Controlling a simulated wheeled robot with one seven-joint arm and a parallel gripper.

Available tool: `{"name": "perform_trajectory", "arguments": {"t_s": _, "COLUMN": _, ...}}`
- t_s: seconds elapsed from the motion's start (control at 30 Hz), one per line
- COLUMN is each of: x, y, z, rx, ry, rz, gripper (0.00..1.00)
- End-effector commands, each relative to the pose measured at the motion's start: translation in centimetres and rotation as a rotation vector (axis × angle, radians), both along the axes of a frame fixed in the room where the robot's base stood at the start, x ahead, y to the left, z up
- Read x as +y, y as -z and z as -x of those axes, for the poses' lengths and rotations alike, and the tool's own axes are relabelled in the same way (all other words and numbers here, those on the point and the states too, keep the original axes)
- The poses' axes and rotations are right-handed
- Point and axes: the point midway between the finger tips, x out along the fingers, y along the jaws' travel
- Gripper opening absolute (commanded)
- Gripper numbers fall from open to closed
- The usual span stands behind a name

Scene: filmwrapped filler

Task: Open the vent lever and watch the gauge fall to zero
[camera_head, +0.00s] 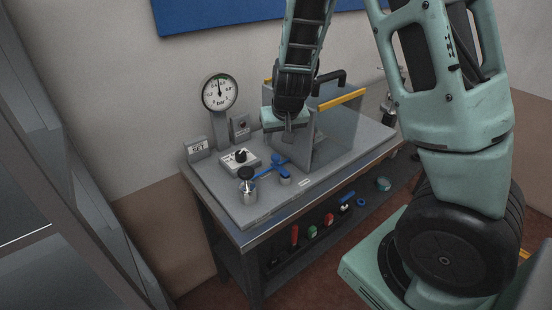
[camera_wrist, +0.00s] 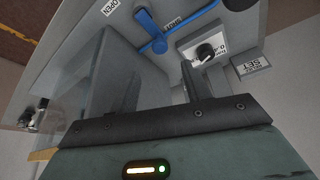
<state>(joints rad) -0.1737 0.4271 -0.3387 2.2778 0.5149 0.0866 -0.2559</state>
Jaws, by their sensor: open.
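The blue vent lever (camera_head: 275,164) sits on the bench panel in front of my gripper. In the wrist view the lever (camera_wrist: 158,46) is at the top, with its bar along the SHUT label (camera_wrist: 172,22) and away from the OPEN label (camera_wrist: 110,7). The round gauge (camera_head: 219,93) stands on a post at the back left, its needle pointing about straight up; the exact reading is too small to tell. My gripper (camera_head: 288,134) is open and empty above the panel, behind the lever and apart from it. Its fingers also show in the wrist view (camera_wrist: 164,88).
A clear guard (camera_head: 338,132) with a black handle and yellow edge stands right beside my gripper. A knob box (camera_head: 240,159), a SET box (camera_head: 197,149) and a metal cylinder with a black knob (camera_head: 247,187) stand left of the lever. Small tools lie on the lower shelf.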

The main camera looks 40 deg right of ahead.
Motion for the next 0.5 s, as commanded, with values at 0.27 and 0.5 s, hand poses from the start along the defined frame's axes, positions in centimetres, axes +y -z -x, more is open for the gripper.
{"name": "perform_trajectory", "arguments": {"t_s": 0.27, "x": -0.9, "y": 5.4, "z": -2.0, "rx": 0.004, "ry": 0.004, "rz": -0.002, "gripper": 0.48}}
{"name": "perform_trajectory", "arguments": {"t_s": 0.5, "x": -1.2, "y": 8.1, "z": -3.1, "rx": 0.002, "ry": 0.000, "rz": -0.002, "gripper": 0.48}}
